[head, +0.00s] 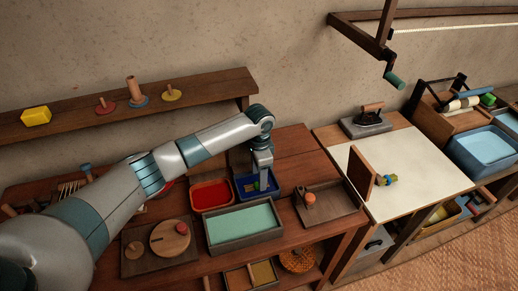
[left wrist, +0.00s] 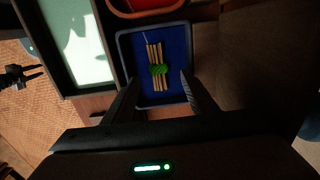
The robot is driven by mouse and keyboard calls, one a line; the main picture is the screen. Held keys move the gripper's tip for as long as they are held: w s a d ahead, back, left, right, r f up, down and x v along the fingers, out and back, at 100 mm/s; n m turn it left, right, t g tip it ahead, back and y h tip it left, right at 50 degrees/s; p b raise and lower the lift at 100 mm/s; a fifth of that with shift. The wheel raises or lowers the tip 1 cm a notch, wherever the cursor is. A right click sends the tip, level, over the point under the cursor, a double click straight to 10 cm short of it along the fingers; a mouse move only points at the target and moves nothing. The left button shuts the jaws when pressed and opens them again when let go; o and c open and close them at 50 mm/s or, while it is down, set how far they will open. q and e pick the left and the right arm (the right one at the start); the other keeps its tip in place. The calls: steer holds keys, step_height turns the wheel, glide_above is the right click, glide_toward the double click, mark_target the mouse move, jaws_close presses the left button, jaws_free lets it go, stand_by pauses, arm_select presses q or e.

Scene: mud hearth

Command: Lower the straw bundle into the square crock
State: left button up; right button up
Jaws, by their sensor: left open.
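The straw bundle (left wrist: 157,55), several tan sticks with a green band, lies on the blue floor of a square, dark-rimmed container (left wrist: 183,45), which I take to be the square crock. In the head view the blue crock (head: 240,191) stands on the wooden table behind the green tray, partly covered by my left gripper. My left gripper (head: 263,188) points down over it. In the left wrist view its two fingers (left wrist: 163,100) are apart, with the bundle between and beyond them, and nothing is held. A dark gripper, seemingly my right one (left wrist: 36,73), shows at the left edge with its fingers apart.
A red tray (head: 211,195) is left of the crock and a green tray (head: 243,222) in front. A round wooden lid (head: 170,238) is at front left. A shelf (head: 70,122) runs behind.

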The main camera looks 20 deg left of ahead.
arm_select(q)
step_height(320, 180, up, 15)
steer(key=b, duration=0.3)
steer(key=shift+b, duration=0.35)
steer(key=shift+f, duration=0.1)
